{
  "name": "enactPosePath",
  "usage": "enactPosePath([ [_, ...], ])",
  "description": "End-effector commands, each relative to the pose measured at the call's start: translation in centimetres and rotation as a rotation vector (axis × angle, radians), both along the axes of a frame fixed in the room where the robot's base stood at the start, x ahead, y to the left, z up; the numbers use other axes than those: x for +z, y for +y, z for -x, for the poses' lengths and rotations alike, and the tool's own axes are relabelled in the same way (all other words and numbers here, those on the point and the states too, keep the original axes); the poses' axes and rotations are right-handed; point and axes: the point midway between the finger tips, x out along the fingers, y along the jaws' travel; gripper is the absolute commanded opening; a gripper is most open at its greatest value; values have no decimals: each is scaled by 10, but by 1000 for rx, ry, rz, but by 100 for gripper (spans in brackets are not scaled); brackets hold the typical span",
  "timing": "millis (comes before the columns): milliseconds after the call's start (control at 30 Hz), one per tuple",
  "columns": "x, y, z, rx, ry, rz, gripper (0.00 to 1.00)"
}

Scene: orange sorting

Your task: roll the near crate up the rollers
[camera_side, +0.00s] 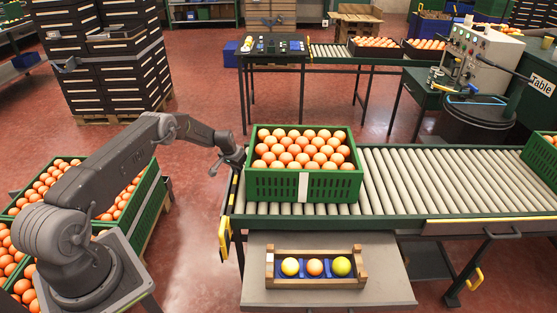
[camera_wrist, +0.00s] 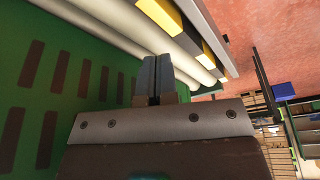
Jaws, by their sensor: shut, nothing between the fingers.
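The near crate (camera_side: 268,187) is green, slatted and full of oranges. It sits upright on the left end of the roller conveyor (camera_side: 420,180), with a pale label on its front. My gripper (camera_side: 236,158) is at the crate's left end, low beside the wall; I cannot tell whether it touches. In the wrist view the green crate wall (camera_wrist: 55,60) fills the left side, and the shut, empty fingers (camera_wrist: 155,78) point along it toward pale rollers (camera_wrist: 130,30). The crate's far side is hidden.
Free rollers stretch right of the crate to another green crate (camera_side: 541,158) at the far right. A wooden tray (camera_side: 317,283) with three fruits stands on a shelf in front. Crates of oranges (camera_side: 150,190) stand beside my arm. A yellow-black edge (camera_wrist: 165,15) borders the rollers.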

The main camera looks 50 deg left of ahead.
Motion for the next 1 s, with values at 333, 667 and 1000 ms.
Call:
enactPosePath([
  [333, 0, -6, -6, -1, -2, 0, 0],
  [667, 0, -12, -12, 0, -1, 1, 0],
  [1000, 1, -19, -20, -2, -3, -1, 0],
])
